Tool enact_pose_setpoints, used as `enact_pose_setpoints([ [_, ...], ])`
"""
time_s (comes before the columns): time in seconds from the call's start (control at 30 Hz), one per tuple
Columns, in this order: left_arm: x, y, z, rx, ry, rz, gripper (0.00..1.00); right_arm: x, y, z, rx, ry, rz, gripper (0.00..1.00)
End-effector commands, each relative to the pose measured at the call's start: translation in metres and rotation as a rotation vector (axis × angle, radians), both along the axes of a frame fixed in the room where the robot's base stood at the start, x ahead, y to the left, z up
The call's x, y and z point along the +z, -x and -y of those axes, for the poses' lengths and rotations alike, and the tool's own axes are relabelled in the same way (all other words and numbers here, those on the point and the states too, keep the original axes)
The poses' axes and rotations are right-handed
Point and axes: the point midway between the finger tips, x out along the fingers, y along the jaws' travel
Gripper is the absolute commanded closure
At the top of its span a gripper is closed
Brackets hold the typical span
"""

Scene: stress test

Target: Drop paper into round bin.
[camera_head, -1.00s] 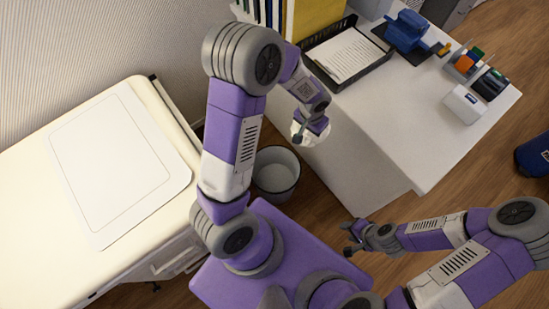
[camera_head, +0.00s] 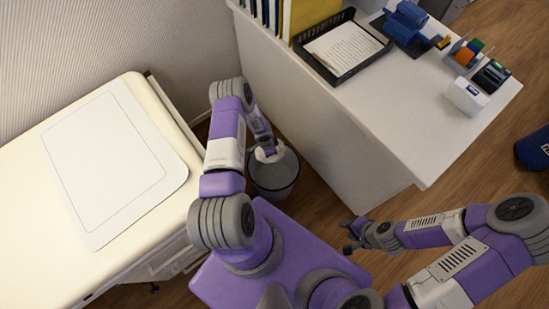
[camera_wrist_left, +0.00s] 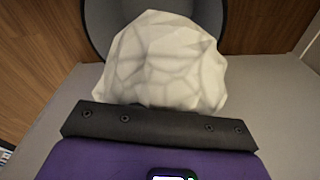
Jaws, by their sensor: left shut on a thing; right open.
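A crumpled white paper ball (camera_wrist_left: 165,62) fills the middle of the left wrist view. My left gripper (camera_head: 266,150) is shut on it. In the head view the paper (camera_head: 272,154) shows at the upper rim of the round grey bin (camera_head: 274,182). The bin stands on the floor between the white desk and the cream table, and its inside looks empty where it shows. Part of the bin's rim (camera_wrist_left: 88,30) shows behind the paper in the left wrist view. My right gripper (camera_head: 349,234) is open and empty, in front of the desk.
The white desk (camera_head: 372,120) rises right beside the bin. It carries a black tray with paper (camera_head: 345,48), a blue device (camera_head: 404,22) and a white box (camera_head: 467,96). The cream table (camera_head: 40,180) with a flat mat (camera_head: 112,165) is at left.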

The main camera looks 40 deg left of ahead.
Motion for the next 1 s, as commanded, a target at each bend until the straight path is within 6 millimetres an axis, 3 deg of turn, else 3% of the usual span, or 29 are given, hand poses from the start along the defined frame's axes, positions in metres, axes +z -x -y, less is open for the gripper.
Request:
enact_pose_setpoints([
  [0.6, -0.059, 0.002, 0.0, 0.0, 0.0, -0.001, 1.0, -0.045, 0.0, 0.0, 0.0, 0.0, 0.0, 0.57],
  [0.93, -0.061, 0.001, 0.0, 0.0, -0.001, -0.001, 1.0, -0.046, 0.0, 0.0, 0.0, 0.0, 0.0, 0.57],
  [0.97, -0.061, 0.001, 0.0, 0.0, -0.001, -0.001, 0.81, -0.046, 0.0, 0.0, 0.0, 0.0, 0.0, 0.57],
  [1.0, -0.061, 0.001, 0.0, 0.0, -0.001, -0.001, 0.75, -0.046, 0.0, 0.0, 0.0, 0.0, 0.0, 0.57],
])
